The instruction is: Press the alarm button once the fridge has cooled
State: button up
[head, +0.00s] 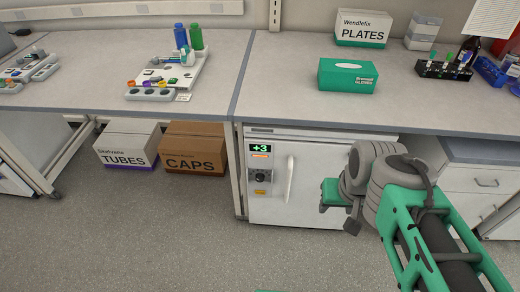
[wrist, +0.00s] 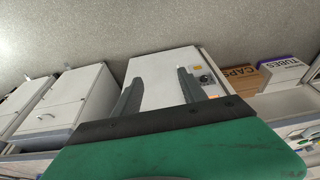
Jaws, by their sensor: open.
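The white fridge (head: 318,185) stands under the right bench with its door shut and a vertical handle (head: 290,180). Its control panel on the left side has a display (head: 260,148) reading +3 in green. Below it are a lit orange strip (head: 260,156), a dark round knob (head: 260,176) and a small yellow patch (head: 260,192); I cannot tell which is the alarm button.
A TUBES box (head: 126,155) and a CAPS box (head: 195,158) sit under the left bench. White drawers (head: 475,180) stand right of the fridge. The bench edge (head: 340,128) overhangs the fridge. The grey floor (head: 190,235) in front is clear.

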grip_shut()
dwell(0.3)
dwell(1.1)
